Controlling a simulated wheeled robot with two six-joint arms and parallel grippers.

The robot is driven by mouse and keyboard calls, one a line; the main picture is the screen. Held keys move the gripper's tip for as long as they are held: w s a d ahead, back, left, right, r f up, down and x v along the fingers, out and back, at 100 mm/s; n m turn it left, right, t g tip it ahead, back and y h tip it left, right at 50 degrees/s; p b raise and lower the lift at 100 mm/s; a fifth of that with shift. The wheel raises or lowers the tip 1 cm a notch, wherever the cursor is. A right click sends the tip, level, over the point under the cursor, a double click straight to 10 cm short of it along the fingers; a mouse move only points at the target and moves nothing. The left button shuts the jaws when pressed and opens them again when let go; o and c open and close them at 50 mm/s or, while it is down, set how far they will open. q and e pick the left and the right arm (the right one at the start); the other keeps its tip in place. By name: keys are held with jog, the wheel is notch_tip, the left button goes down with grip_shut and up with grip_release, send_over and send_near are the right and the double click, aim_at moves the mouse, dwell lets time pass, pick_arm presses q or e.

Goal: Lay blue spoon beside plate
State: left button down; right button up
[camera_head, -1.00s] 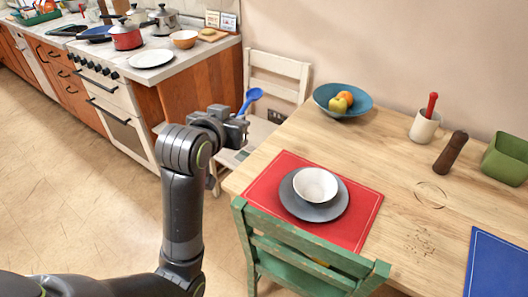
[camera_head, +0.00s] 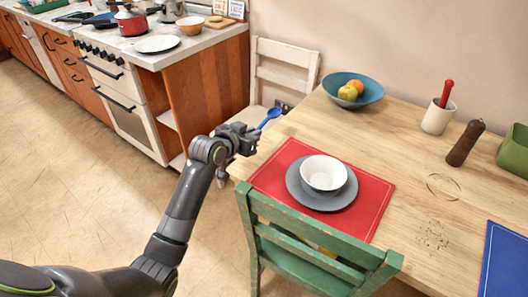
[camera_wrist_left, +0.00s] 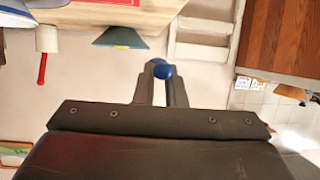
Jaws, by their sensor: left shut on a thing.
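The blue spoon (camera_head: 271,117) is held in my left gripper (camera_head: 252,136), which is shut on it at the left edge of the table. The spoon's bowl points up and right; its handle is mostly hidden by the gripper. In the left wrist view the blue spoon (camera_wrist_left: 161,70) shows between the fingertips of my left gripper (camera_wrist_left: 160,88). The grey plate (camera_head: 345,196) lies on a red placemat (camera_head: 375,198), to the right of and nearer than the gripper. A white bowl (camera_head: 324,173) sits on the plate. My right gripper is not in view.
A green chair (camera_head: 310,240) stands at the near table edge, its back close to the placemat. A white chair (camera_head: 285,66) stands behind the gripper. A blue fruit bowl (camera_head: 368,92), a white pot (camera_head: 437,117) and a brown mill (camera_head: 465,144) stand farther back on the table.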

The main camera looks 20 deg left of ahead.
aim_at(253, 163)
pick_arm(q)
notch_tip(253, 163, down, 10)
jog(key=shift+r, duration=0.2)
dwell(0.3)
jog(key=shift+f, duration=0.1)
jog(key=shift+f+b, duration=0.15)
jog(key=shift+b, duration=0.25)
jog(key=c, duration=1.5)
grip_release()
jog(key=r+v, duration=0.1)
jog(key=v, duration=1.6)
jog(key=shift+d+p, duration=0.2)
jog(key=shift+p, duration=0.15)
